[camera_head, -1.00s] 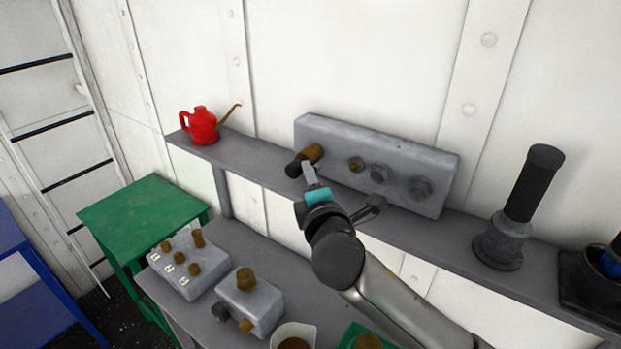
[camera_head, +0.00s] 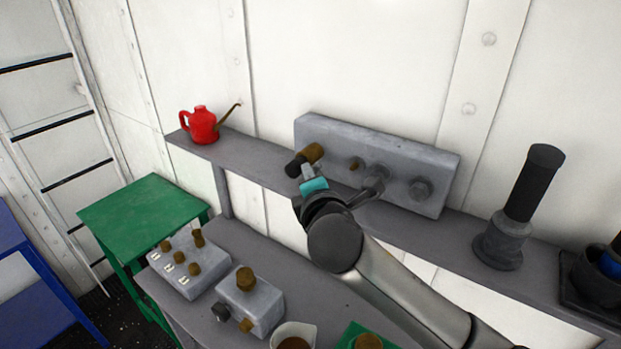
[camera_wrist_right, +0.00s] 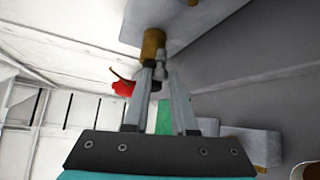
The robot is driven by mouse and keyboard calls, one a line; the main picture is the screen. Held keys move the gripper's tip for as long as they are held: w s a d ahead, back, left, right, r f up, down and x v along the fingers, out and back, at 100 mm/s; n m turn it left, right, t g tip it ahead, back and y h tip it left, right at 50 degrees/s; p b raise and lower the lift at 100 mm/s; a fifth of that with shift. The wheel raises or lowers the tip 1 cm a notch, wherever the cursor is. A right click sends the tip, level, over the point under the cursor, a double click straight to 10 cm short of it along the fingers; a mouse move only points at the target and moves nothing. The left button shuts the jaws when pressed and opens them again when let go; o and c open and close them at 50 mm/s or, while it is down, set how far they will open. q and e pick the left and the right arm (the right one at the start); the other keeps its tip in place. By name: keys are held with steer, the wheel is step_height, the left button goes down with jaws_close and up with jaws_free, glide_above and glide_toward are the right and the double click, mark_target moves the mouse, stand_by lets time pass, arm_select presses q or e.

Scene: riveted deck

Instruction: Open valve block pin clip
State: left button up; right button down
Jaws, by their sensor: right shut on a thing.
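The valve block (camera_head: 340,142) is a long grey block on the wall shelf, with brass and grey fittings on its front. At its left end a brass stub (camera_head: 312,152) with a black end sticks out; it also shows in the right wrist view (camera_wrist_right: 153,45). My right gripper (camera_head: 308,172) is at this stub. In the right wrist view its two fingers (camera_wrist_right: 160,72) close on a small grey part, seemingly the pin clip (camera_wrist_right: 160,60), beside the brass stub. The clip's far side is hidden by the fingers. My left gripper is not in view.
A red oil can (camera_head: 203,126) stands left on the shelf (camera_head: 262,172). A black-handled grey tool (camera_head: 500,240) stands to the right. Below are a bench with grey fitting blocks (camera_head: 250,300) and a cup (camera_head: 293,336), and a green table (camera_head: 145,210) at left.

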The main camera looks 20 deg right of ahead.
steer(key=shift+r+n+g, duration=0.1)
steer(key=shift+n+g, duration=0.2)
steer(key=c, duration=0.7)
jaws_free()
steer(key=shift+c, duration=0.2)
